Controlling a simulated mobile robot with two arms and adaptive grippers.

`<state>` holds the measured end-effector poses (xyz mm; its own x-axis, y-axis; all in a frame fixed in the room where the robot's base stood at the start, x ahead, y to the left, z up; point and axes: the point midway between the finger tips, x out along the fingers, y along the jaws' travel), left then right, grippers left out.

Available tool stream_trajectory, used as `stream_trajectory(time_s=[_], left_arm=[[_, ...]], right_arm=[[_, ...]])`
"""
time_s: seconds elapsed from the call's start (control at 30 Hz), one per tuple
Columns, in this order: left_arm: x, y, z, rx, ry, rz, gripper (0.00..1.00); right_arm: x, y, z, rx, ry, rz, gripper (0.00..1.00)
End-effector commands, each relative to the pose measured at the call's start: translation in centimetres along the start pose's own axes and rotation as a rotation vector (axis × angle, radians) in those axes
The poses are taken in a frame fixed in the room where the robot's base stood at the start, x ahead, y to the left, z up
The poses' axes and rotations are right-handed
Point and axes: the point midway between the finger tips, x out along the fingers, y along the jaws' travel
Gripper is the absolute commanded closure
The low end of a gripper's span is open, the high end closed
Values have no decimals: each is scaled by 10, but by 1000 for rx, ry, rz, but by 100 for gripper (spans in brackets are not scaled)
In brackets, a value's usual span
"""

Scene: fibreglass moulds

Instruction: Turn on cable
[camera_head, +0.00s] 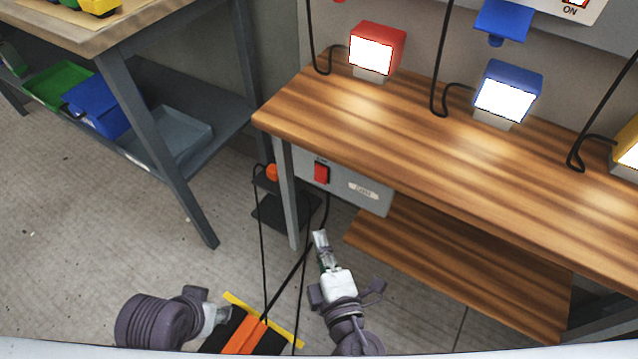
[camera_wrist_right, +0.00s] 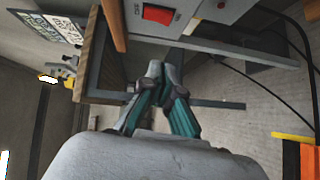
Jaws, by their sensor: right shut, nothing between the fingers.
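A grey control box (camera_head: 352,190) is fixed under the front edge of the wooden workbench. It carries a red rocker switch (camera_head: 321,172) and a small white label too blurred to read surely. The switch also shows at the top of the right wrist view (camera_wrist_right: 157,14). My right gripper (camera_head: 320,238) is shut and empty, below the box and apart from the switch. Its closed fingertips show in the right wrist view (camera_wrist_right: 163,72). My left gripper (camera_head: 216,316) is low at the left, partly hidden; its fingers are unclear. Black cables (camera_head: 263,240) hang left of the box.
The wooden workbench (camera_head: 440,130) holds a red lamp (camera_head: 377,48) and a blue lamp (camera_head: 508,92), both lit. A lower wooden shelf (camera_head: 450,265) is right of my right gripper. A metal table leg (camera_head: 287,205) stands close by. An orange and black object (camera_head: 243,335) lies low.

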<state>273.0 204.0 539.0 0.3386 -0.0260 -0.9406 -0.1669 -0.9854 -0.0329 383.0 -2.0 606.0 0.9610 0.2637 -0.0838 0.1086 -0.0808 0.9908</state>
Motion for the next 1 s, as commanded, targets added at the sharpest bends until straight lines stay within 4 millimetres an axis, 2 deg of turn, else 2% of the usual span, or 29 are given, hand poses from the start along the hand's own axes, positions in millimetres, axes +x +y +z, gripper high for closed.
stream_trajectory(time_s=[0.13, 0.43, 0.57, 0.67, 1.0], left_arm=[[-2, -1, 8, -1, -37, -2, 57], [-2, -1, 8, -1, -36, -2, 57], [-4, -1, 6, -1, -36, -2, 57], [-8, -1, 5, -1, -36, -2, 57], [-18, -1, 2, -1, -35, -2, 57]], right_arm=[[-1, 0, 1, -22, -13, -2, 100], [0, 0, 1, -21, -13, -1, 100], [8, 1, 1, -21, -13, 0, 100], [22, 3, 1, -20, -14, 2, 100], [94, 2, 2, -20, -12, 1, 100]])
